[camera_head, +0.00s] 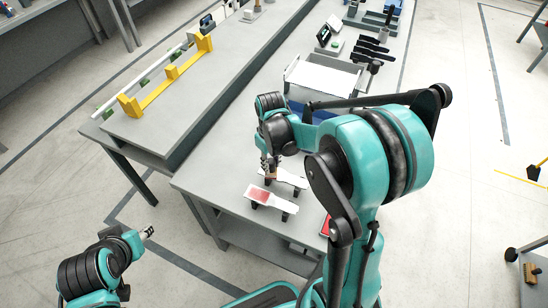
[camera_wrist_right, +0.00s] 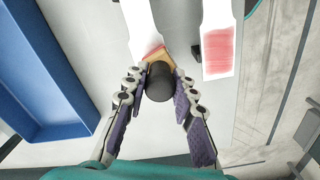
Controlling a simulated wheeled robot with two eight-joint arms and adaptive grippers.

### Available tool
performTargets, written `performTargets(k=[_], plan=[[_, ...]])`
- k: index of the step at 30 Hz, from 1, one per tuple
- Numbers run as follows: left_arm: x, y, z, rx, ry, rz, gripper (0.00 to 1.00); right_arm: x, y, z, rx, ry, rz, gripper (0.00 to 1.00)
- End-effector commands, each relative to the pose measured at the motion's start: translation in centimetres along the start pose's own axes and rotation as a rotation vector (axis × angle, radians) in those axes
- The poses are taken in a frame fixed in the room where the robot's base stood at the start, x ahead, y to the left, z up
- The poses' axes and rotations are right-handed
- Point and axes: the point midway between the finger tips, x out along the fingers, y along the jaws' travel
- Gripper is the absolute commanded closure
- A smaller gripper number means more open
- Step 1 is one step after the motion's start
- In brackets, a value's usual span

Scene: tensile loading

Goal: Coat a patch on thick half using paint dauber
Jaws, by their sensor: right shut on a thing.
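My right gripper (camera_head: 269,162) is shut on the paint dauber; in the wrist view the gripper's fingers (camera_wrist_right: 158,95) close around its black handle (camera_wrist_right: 158,82). The dauber's tan head is over the end of a white dog-bone piece (camera_wrist_right: 138,22), with a little red beside it. Contact cannot be told for sure. This piece also shows in the head view (camera_head: 292,179). A second white piece (camera_wrist_right: 219,18) lies beside it with a broad red patch (camera_head: 261,196) on its wide end. My left gripper (camera_head: 147,232) is small at lower left, away from the table; its opening is unclear.
The pieces rest on small dark supports on the grey table. A red-topped thing (camera_head: 325,226) is partly hidden by my right arm. A blue bin (camera_wrist_right: 40,75) stands left of the gripper in the wrist view. A grey tray (camera_head: 352,83) and black tools (camera_head: 372,48) are farther back.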

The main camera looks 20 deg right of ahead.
Motion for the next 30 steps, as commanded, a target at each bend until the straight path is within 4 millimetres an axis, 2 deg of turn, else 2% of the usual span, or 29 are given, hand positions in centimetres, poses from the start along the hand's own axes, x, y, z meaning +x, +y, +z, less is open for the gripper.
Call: performTargets(k=[8,22,30], plan=[[0.2,0.0,0.1,0.000,0.000,0.000,0.60,0.2,-0.6,0.3,0.000,0.000,0.000,1.00],[0.6,0.0,0.4,0.000,0.000,0.000,0.60,0.3,2.7,-1.3,0.001,0.001,0.001,1.00],[0.6,0.0,0.4,0.000,0.000,0.000,0.60,0.3,3.1,-1.4,0.000,0.001,0.002,1.00]])
